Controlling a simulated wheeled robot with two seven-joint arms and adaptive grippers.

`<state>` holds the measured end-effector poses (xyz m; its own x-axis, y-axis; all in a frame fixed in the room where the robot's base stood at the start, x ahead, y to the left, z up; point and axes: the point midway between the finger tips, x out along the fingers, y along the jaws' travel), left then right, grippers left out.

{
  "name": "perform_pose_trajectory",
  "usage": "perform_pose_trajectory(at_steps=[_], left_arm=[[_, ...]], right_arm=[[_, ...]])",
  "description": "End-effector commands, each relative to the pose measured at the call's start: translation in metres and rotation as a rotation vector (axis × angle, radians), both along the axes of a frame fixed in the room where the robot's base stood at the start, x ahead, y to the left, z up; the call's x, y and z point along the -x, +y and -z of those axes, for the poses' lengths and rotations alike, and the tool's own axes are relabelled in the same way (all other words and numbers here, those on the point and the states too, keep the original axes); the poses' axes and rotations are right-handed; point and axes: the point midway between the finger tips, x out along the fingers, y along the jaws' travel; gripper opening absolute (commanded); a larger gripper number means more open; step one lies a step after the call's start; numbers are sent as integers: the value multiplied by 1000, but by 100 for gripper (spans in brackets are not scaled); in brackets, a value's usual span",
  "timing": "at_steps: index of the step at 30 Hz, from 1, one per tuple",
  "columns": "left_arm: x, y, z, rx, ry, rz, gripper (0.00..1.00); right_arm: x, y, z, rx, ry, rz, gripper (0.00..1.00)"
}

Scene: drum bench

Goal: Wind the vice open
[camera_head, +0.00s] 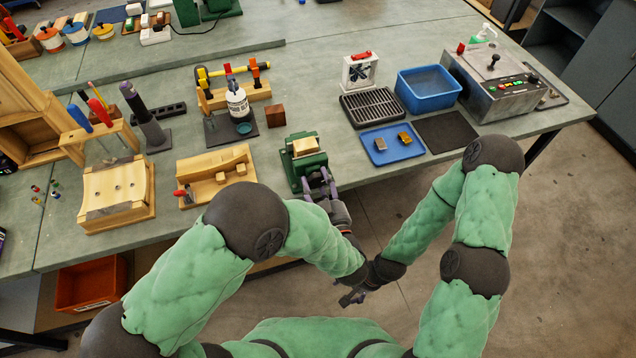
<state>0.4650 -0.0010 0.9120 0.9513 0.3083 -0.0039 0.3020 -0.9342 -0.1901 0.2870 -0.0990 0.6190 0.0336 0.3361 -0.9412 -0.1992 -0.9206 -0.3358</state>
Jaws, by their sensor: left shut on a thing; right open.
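The green vice (294,170) stands at the front edge of the bench, near the middle of the head view. A pale, wood-coloured block (305,146) sits at its jaws; I cannot tell how tightly it is held. My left gripper (318,184) is at the near end of the vice, shut on its handle, which the fingers mostly hide. My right gripper (351,297) is open and empty, lower in the picture, in front of the bench and apart from the vice.
A blue tray (378,158) with two small metal blocks lies right of the vice. A wooden fixture (205,188) stands to the left, and a dark red-brown block (275,115) behind. A blue bin (428,104) is farther right. My two forearms are close together in front of the bench.

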Motion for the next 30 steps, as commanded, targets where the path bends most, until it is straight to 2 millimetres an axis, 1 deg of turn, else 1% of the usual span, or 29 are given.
perform_pose_trajectory(at_steps=[1, 17, 30], left_arm=[[-3, -1, -7, 39, -28, -2, 16], [-3, 0, -7, 517, -187, -2, 16], [-3, 1, -7, 915, -316, -1, 16]], right_arm=[[0, 0, 2, 0, 0, 0, 73], [0, 0, 23, 0, 0, 0, 73], [0, 0, 52, 0, 0, 0, 73]])
